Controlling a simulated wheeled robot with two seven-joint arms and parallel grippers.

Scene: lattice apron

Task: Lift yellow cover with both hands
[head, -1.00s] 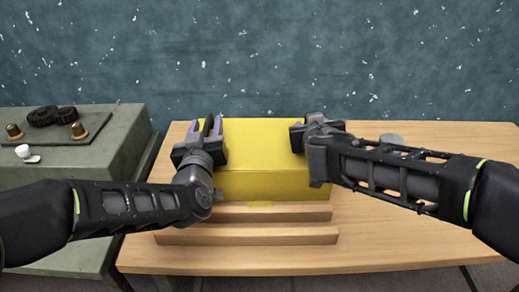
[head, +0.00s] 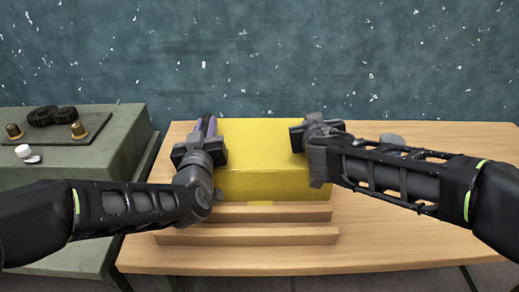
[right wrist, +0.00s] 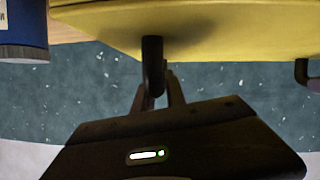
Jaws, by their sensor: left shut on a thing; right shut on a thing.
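The yellow cover (head: 262,150) is a box shape on the wooden table, level, behind two wooden strips. My left gripper (head: 206,126) is at its left side with its purple-tipped fingers closed together on a dark handle, which they mostly hide. My right gripper is at the cover's right side in the head view, its fingertips hidden there. In the right wrist view its fingers (right wrist: 166,88) are shut on a dark handle (right wrist: 152,62) under the yellow cover (right wrist: 220,25). A second dark handle (right wrist: 303,72) shows at the right edge there.
Two wooden strips (head: 245,236) lie in front of the cover. A green cabinet (head: 100,160) with knobs stands at the left. A blue object (right wrist: 22,25) shows in the right wrist view. The wooden table (head: 420,245) is clear at front right.

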